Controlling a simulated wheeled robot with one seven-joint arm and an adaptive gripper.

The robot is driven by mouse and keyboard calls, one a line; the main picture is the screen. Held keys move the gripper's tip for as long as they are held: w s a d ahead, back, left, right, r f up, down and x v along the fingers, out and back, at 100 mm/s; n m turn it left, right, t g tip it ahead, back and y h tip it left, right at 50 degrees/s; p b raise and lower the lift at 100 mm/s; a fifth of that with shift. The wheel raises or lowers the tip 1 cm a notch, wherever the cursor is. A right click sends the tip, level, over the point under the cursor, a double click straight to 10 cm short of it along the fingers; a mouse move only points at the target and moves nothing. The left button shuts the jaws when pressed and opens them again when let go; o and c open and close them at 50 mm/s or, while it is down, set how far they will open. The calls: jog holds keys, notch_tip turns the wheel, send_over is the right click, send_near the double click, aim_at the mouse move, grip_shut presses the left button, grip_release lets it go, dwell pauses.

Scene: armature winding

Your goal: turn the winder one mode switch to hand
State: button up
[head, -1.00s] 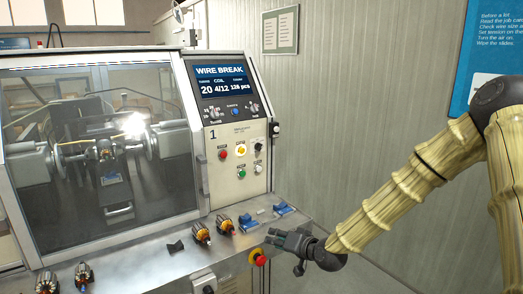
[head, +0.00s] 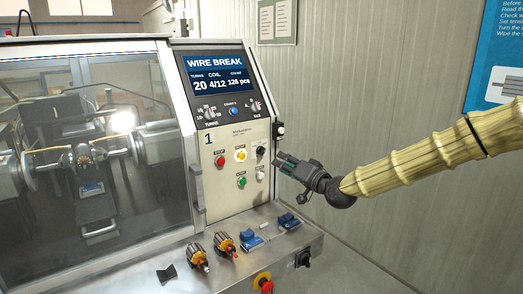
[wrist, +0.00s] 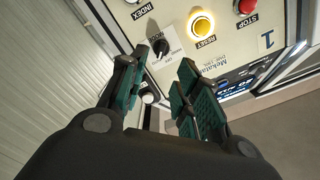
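The winder one mode switch (head: 261,151) is a small black rotary knob on the cream control panel, right of the lit yellow reset button. In the wrist view the black knob (wrist: 160,47) sits just beyond the fingertips, between them; which position it points to is too small to read surely. My gripper (head: 281,163) is just right of and slightly below the knob in the head view, apart from it. In the wrist view my gripper (wrist: 158,68) has its two green-padded fingers spread with nothing between them.
The red stop button (head: 220,161), yellow reset button (head: 241,155), green button (head: 242,181) and white index button (head: 260,174) surround the knob. A knob (head: 279,130) sticks out at the panel's right edge. Armatures and blue holders (head: 288,221) lie on the ledge below. The display reads WIRE BREAK.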

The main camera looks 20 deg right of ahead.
aim_at(262, 151)
jog(key=p+x, duration=0.3)
jog(key=x, duration=0.8)
jog(key=shift+p, duration=0.4)
jog(key=c, duration=0.7)
